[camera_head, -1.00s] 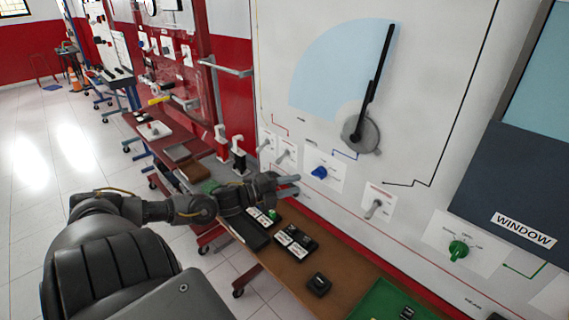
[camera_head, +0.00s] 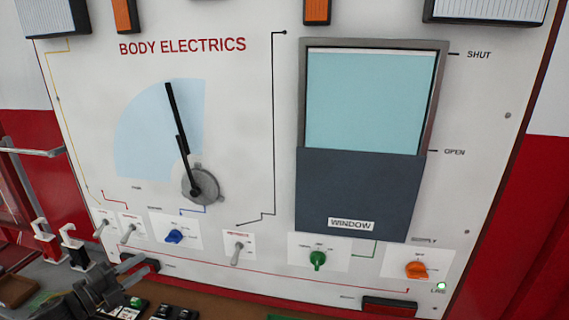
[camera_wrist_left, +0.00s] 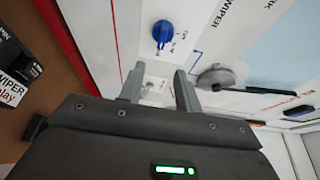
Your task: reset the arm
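The black wiper arm (camera_head: 177,130) on the body electrics board slants up and slightly left from its grey hub (camera_head: 201,186), across the pale blue sector (camera_head: 140,140). The blue knob (camera_head: 174,236) is below it and also shows in the left wrist view (camera_wrist_left: 163,34). My left gripper (camera_head: 134,268) is low at the left, in front of the board, left of and below that knob. In the left wrist view its two fingers (camera_wrist_left: 160,88) are apart, with board surface and a small grey part seen between them. My right gripper is in neither view.
Several toggle switches (camera_head: 236,254) line the lower board. A green knob (camera_head: 317,260), an orange knob (camera_head: 416,270) and a lit green lamp (camera_head: 441,287) are to the right. The window panel (camera_head: 350,195) is above them. Black relay blocks (camera_head: 160,311) lie on the bench below.

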